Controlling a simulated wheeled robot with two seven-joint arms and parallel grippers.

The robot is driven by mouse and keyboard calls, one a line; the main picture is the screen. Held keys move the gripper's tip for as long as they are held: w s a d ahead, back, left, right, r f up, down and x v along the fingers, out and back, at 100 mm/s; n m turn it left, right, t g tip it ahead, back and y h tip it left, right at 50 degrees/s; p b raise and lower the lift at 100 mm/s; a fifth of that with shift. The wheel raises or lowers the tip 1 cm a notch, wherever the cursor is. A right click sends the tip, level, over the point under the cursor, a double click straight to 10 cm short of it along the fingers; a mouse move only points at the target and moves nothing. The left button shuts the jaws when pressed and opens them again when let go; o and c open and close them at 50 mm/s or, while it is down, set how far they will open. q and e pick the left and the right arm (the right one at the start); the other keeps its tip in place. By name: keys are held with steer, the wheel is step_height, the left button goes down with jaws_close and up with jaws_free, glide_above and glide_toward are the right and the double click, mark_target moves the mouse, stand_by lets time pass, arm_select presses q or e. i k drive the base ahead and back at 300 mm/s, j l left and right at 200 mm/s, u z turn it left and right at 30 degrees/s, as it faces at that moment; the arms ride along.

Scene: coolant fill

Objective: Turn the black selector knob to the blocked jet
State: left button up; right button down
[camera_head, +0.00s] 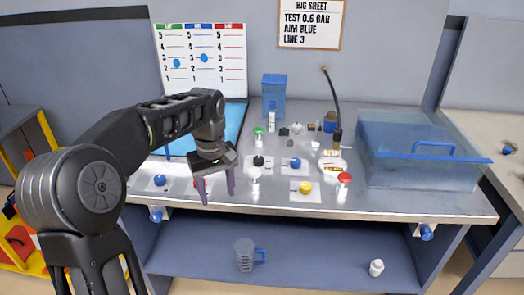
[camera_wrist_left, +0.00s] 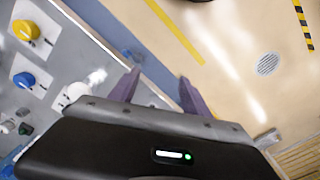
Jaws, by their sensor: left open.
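The black selector knob (camera_head: 258,160) sits on a pale plate near the middle of the metal bench in the head view. Its pointing direction is too small to tell. My left gripper (camera_head: 218,198) is open and empty, to the left of and nearer than the knob, around the bench's front edge. In the left wrist view the spread fingers (camera_wrist_left: 159,80) have nothing between them and reach past the bench edge over the floor. I cannot tell which jet is blocked. My right gripper is not in view.
A blue knob (camera_head: 295,162), a yellow knob (camera_head: 305,187) and a red-capped white piece (camera_head: 344,180) stand right of the black knob. A white-topped piece (camera_head: 253,177) stands just in front of it. A clear blue tank (camera_head: 415,165) fills the right. A red knob (camera_head: 198,184) is partly hidden by my gripper.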

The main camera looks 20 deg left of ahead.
mark_target(258, 160)
steer(key=i, duration=0.9)
